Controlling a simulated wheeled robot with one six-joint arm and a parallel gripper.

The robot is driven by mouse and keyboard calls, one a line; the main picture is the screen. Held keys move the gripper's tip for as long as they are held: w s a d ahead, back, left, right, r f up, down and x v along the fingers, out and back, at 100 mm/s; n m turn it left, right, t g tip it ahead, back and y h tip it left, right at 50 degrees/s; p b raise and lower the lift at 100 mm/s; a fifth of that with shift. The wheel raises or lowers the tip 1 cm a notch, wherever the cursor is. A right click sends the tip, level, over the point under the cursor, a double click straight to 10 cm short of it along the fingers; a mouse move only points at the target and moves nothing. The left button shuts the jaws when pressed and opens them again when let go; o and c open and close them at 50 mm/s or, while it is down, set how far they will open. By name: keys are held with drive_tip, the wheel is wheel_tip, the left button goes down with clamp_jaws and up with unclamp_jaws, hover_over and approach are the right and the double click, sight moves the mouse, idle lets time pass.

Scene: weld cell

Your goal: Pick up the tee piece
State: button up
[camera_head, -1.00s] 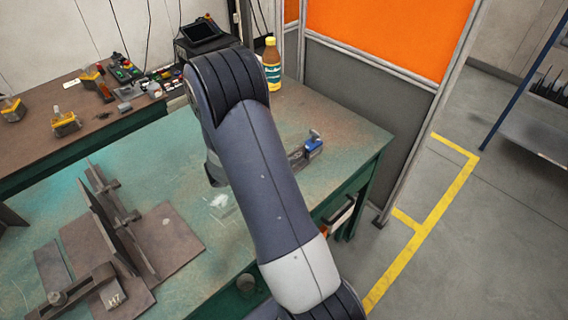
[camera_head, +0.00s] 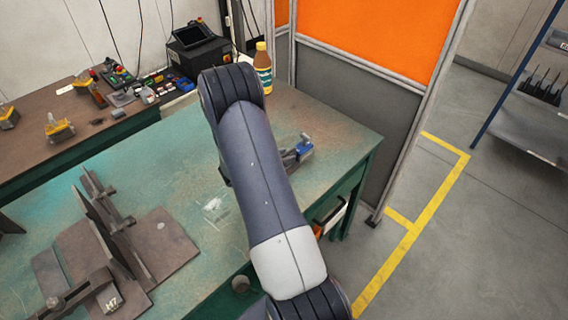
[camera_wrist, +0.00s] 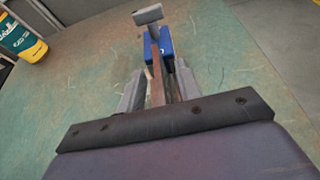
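At the left of the green table, in the head view, a brown steel plate (camera_head: 122,245) stands upright on a flat base plate (camera_head: 172,248), making a tee shape. At the table's far right lies a tool like a bar clamp, with a blue part (camera_head: 304,150) and a grey crosswise handle. My arm hides part of this tool and my gripper in the head view. In the wrist view, my gripper's fingers (camera_wrist: 158,92) lie either side of the tool's brown bar (camera_wrist: 157,84), below its blue part (camera_wrist: 159,47). Whether they touch the bar is unclear.
A yellow-capped bottle (camera_head: 262,68) stands at the table's back corner. An orange and grey screen (camera_head: 345,115) rises behind the table. A brown bench (camera_head: 70,135) with small tools is at back left. The green table (camera_head: 195,175) is clear between the plates and my arm.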

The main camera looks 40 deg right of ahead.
drive_tip(key=shift+d, duration=0.15)
clamp_jaws()
drive_tip(key=shift+w, duration=0.1)
idle(1.3)
